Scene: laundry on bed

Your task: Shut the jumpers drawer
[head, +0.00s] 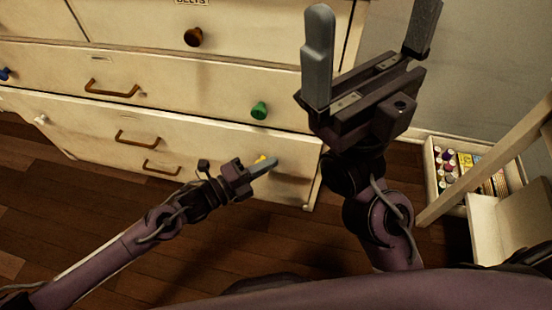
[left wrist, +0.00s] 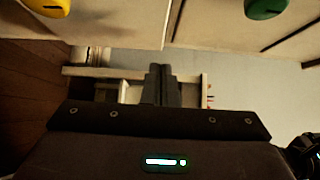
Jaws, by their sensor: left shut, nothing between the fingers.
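The pale chest of drawers (head: 190,82) fills the upper left of the head view. No label reading jumpers is legible, so I cannot tell which drawer that is or how far it stands out. One drawer front bears a green knob (head: 259,110); a lower front has a yellow knob (head: 262,158). My left gripper (head: 264,169) is shut and empty, close to the yellow knob; contact cannot be told. In the left wrist view its fingers (left wrist: 160,85) are together, with the yellow knob (left wrist: 45,7) and green knob (left wrist: 267,8) at the top. My right gripper (head: 370,40) is open and empty, raised before the chest's right end.
An upper label reads BELTS (head: 191,2), above a brown knob (head: 193,37). Brown bar handles (head: 113,89) also stick out from the fronts. An open box of small bottles (head: 448,165) and a pale wooden frame (head: 490,165) stand right. Wooden floor (head: 100,220) lies clear in front.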

